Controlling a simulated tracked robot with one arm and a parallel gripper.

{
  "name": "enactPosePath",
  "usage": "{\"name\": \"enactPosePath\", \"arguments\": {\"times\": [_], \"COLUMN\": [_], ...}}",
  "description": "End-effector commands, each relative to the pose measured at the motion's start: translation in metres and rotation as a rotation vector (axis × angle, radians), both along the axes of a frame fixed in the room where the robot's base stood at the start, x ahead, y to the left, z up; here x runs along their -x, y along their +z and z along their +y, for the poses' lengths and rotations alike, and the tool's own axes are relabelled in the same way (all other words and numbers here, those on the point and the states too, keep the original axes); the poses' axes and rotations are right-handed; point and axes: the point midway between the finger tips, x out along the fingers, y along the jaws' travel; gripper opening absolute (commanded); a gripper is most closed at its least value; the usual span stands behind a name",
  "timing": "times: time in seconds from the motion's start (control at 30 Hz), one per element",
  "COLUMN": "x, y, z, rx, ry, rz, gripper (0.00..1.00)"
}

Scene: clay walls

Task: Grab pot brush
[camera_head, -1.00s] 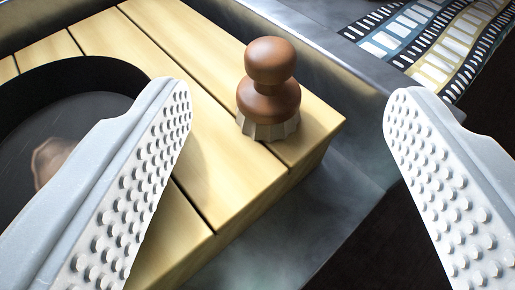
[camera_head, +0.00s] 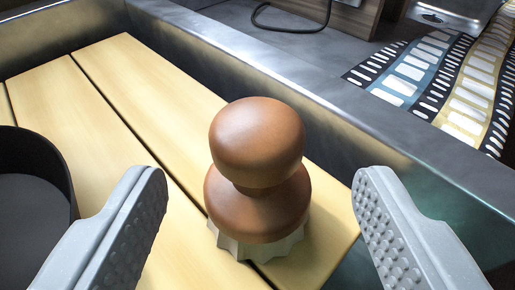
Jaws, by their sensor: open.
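The pot brush (camera_head: 257,172) has a round brown wooden knob handle and a pale ridged base. It stands upright on the yellow wooden slats (camera_head: 118,92), close to their right end. My gripper (camera_head: 258,195) is open, with one grey studded finger on each side of the picture. The brush shows between the two fingers, with a gap on both sides, and neither finger appears to touch it. The underside of the brush is hidden.
A black round pan (camera_head: 38,160) sits on the slats at the left, close to the left finger. A grey metal rim (camera_head: 300,72) runs behind and right of the slats. A film-strip patterned cloth (camera_head: 450,80) lies beyond it.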

Motion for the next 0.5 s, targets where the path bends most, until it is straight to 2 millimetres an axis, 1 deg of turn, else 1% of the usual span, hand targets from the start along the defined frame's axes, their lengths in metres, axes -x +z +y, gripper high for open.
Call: {"name": "enactPosePath", "arguments": {"times": [0.23,0.37,0.5], "x": [-0.012,-0.027,-0.043], "y": [-0.003,-0.005,-0.011], "z": [0.002,0.002,0.004], "rx": [0.0,0.001,0.001], "ry": [0.0,0.0,0.001], "rz": [-0.002,-0.004,0.0], "gripper": [0.62,0.62,0.62]}}
